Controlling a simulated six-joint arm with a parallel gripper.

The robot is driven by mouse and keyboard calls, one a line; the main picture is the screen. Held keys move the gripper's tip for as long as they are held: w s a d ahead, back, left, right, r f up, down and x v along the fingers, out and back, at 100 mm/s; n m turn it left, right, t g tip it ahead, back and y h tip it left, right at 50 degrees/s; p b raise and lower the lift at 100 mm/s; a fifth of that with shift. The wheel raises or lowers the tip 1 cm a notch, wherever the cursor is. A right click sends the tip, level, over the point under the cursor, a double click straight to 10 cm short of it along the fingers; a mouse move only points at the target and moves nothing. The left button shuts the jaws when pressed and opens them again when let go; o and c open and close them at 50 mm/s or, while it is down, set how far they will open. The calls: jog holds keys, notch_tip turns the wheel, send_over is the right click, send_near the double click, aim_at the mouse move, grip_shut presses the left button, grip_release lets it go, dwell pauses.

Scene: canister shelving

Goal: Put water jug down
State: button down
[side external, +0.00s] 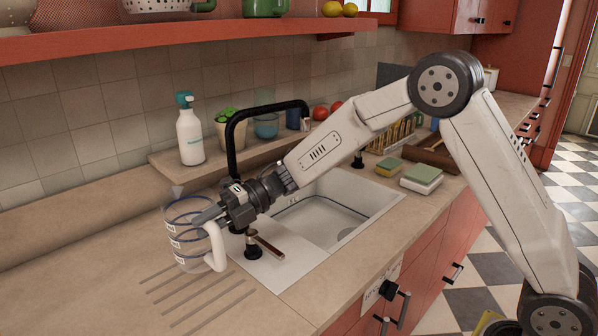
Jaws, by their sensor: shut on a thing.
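The water jug (188,244) is a clear measuring jug with bluish bands and a white handle. It is upright at the left end of my arm, over or on the counter beside the drainer grooves. My gripper (212,214) is shut on the jug near its upper side, by the handle (216,248). The fingertips are partly hidden against the jug. I cannot tell whether the jug's base touches the counter.
The sink (335,212) with a black tap (235,140) lies right of the jug. A spray bottle (190,135), plant pot (229,128) and blue glass (266,126) stand on the back ledge. Sponges (422,175) lie right of the sink. The counter (90,275) at left is clear.

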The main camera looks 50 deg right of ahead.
aim_at(188, 254)
jog(key=w+f, duration=0.2)
jog(key=w+a+f, duration=0.1)
jog(key=w+f, duration=0.1)
jog(key=w+a+f, duration=0.1)
jog(key=w+f, duration=0.1)
dwell(0.3)
jog(key=shift+f, duration=0.1)
jog(key=shift+w+a+f, duration=0.1)
jog(key=shift+w+f, duration=0.1)
jog(key=shift+f, duration=1.65)
jog(key=c, duration=0.5)
grip_release()
jog(key=shift+c, duration=0.2)
